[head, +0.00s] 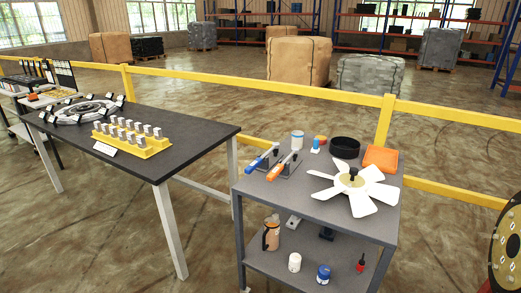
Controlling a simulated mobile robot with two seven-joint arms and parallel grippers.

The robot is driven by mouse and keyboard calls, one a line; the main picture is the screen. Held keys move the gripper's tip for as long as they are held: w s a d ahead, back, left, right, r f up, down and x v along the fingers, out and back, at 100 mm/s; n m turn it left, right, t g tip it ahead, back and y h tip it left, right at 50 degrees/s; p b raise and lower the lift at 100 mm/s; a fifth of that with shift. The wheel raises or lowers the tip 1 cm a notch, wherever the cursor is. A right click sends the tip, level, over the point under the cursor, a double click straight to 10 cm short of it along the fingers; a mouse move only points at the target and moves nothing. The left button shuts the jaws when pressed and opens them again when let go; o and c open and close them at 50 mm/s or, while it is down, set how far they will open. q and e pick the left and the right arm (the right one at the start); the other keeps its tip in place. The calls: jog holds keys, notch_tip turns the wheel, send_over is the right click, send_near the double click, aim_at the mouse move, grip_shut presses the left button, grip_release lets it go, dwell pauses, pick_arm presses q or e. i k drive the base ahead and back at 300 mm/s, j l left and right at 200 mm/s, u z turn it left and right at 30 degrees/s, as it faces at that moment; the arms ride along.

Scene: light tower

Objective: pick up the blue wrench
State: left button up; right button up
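A blue-handled tool (259,159), which looks like the blue wrench, rests slanted on a dark holder at the left edge of the grey cart's top (310,208). Its handle points to the lower left and its paler end to the upper right. A similar orange-handled tool (278,170) lies slanted just to its right, a small gap apart. The tools are small here, so their exact shape is hard to tell. Neither of my grippers shows in the head view.
On the cart top stand a white fan (354,186), a black ring (345,147), an orange tray (381,158) and a white cup (297,140). The lower shelf holds bottles and cans. A dark table (190,127) stands left; a yellow rail (345,97) runs behind.

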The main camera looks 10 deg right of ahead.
aim_at(275, 148)
jog(key=i+j+z, duration=0.1)
jog(key=i+j, duration=0.6)
jog(key=j, duration=0.1)
